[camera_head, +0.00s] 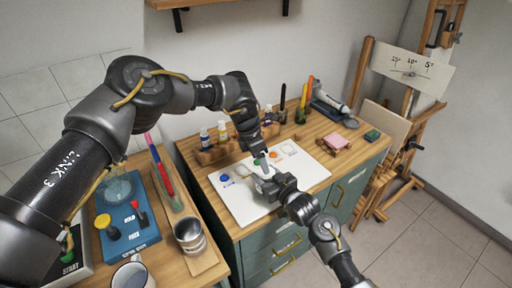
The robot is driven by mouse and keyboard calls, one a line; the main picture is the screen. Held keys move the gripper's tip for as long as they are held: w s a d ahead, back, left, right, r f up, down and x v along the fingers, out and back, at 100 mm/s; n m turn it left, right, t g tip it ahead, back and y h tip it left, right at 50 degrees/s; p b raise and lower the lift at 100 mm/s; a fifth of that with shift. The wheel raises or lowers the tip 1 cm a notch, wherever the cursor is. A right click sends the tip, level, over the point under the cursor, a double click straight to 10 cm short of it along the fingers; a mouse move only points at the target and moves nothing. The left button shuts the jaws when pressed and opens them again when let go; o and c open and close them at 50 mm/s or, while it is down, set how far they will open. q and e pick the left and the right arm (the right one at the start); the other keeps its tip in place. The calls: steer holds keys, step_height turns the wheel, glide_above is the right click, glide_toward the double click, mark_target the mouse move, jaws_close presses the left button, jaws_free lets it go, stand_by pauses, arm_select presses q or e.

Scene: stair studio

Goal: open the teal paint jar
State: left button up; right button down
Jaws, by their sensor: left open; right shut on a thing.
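The teal paint jar is small and mostly hidden between my two grippers, over the white sheet (302,178) on the wooden worktop; its lid cannot be made out clearly. My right gripper (269,183) comes in from the lower right and is shut on what seems to be this jar, low over the sheet. My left gripper (259,153) points down from above, close over the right gripper. It is open, and contact with the jar or lid cannot be told.
Paint bottles (205,138) stand in a wooden rack behind the sheet. Brushes and pens (305,98) stand at the back. A pink block (337,144) lies to the right. A metal can (190,236) and a blue control panel (127,226) sit on the left bench.

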mark_target(266, 181)
arm_select(q)
steer(key=shift+x, duration=2.25)
steer(key=c, duration=0.9)
steer(key=shift+o, duration=0.2)
steer(key=n, duration=0.2)
steer(key=n+t, duration=0.1)
steer(key=n, duration=0.1)
steer(key=shift+s+d, duration=0.15)
steer(key=shift+s, duration=0.1)
steer(key=shift+s+f, duration=0.15)
steer(key=shift+c, duration=0.2)
steer(key=o, duration=1.1)
